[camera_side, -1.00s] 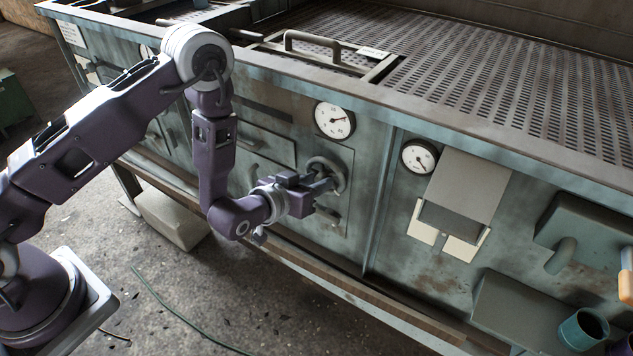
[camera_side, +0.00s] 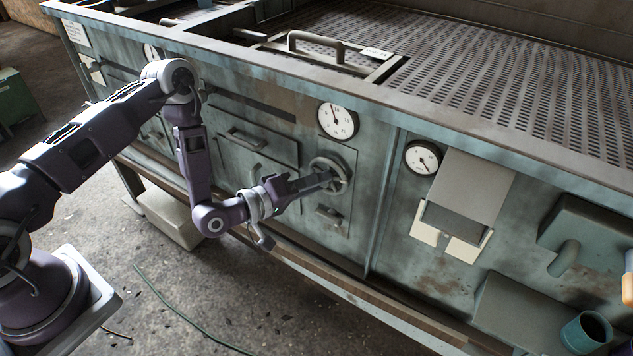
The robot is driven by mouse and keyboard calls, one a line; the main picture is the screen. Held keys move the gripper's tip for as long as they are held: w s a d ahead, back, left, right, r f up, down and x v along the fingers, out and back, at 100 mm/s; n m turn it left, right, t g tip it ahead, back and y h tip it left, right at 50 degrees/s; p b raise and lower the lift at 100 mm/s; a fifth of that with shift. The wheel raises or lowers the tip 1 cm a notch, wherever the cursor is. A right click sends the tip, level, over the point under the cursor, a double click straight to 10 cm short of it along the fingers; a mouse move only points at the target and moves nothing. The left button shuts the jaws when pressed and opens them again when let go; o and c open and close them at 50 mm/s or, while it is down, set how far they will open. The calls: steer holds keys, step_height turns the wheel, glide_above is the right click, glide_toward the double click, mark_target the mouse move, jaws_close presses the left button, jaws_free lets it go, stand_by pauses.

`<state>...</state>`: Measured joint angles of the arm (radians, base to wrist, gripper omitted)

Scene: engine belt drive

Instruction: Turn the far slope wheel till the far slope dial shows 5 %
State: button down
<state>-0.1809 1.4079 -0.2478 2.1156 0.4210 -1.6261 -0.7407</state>
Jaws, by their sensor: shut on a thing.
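The wheel (camera_side: 342,186), a dark round handwheel, sits on a panel of the machine's front, partly hidden by the gripper. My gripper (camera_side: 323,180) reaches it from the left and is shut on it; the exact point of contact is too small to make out. The white round dial (camera_side: 338,121) just above the wheel has its dark needle pointing nearly straight up, slightly left. Its figures are too small to read. I take these two as the far slope wheel and dial; no label for them is legible.
A second white dial (camera_side: 423,157) is to the right, beside a grey hinged cover (camera_side: 470,187). A small handle (camera_side: 329,215) sticks out below the wheel. A drawer handle (camera_side: 246,139) is left of it. The perforated top (camera_side: 500,80) overhangs behind a raised edge.

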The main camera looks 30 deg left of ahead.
steer(key=shift+f+n+t+h, duration=0.15)
steer(key=shift+n+t+h, duration=0.35)
steer(key=shift+n, duration=0.9)
steer(key=c, duration=1.4)
jaws_free()
steer(key=shift+s, duration=0.1)
